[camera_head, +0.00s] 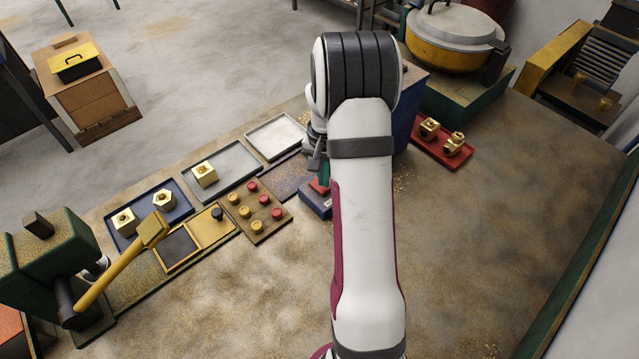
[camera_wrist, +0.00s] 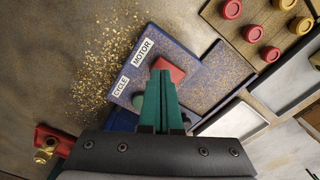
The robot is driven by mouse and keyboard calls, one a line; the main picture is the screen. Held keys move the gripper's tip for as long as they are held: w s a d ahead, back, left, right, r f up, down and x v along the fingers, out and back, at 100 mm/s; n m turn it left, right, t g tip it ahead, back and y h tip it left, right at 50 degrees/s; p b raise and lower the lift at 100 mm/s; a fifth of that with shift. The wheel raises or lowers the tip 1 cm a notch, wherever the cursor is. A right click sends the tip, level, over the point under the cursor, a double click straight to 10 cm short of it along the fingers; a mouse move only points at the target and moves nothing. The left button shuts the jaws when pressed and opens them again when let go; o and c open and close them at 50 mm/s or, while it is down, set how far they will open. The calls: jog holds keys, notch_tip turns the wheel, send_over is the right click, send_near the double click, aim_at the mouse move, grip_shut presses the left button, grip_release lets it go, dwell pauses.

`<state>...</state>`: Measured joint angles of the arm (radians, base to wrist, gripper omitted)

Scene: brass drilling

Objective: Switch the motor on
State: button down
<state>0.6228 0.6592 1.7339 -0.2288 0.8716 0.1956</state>
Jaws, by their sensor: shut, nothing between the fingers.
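The blue control box (camera_wrist: 205,75) has a white MOTOR label (camera_wrist: 143,48) and a CYCLE label (camera_wrist: 121,87) in the wrist view. A red control (camera_wrist: 174,68) sits beside the MOTOR label, partly hidden behind my fingertips.
A wooden board (camera_head: 239,226) with red and yellow knobs lies left of the box. Beyond it are trays holding brass blocks (camera_head: 204,174). A red tray (camera_head: 428,151) with brass fittings is at the right. Brass chips (camera_wrist: 98,70) litter the bench. The front bench is clear.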

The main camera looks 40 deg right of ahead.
jog(key=shift+f, duration=0.95)
dwell(0.8)
jog(key=shift+r, duration=3.55)
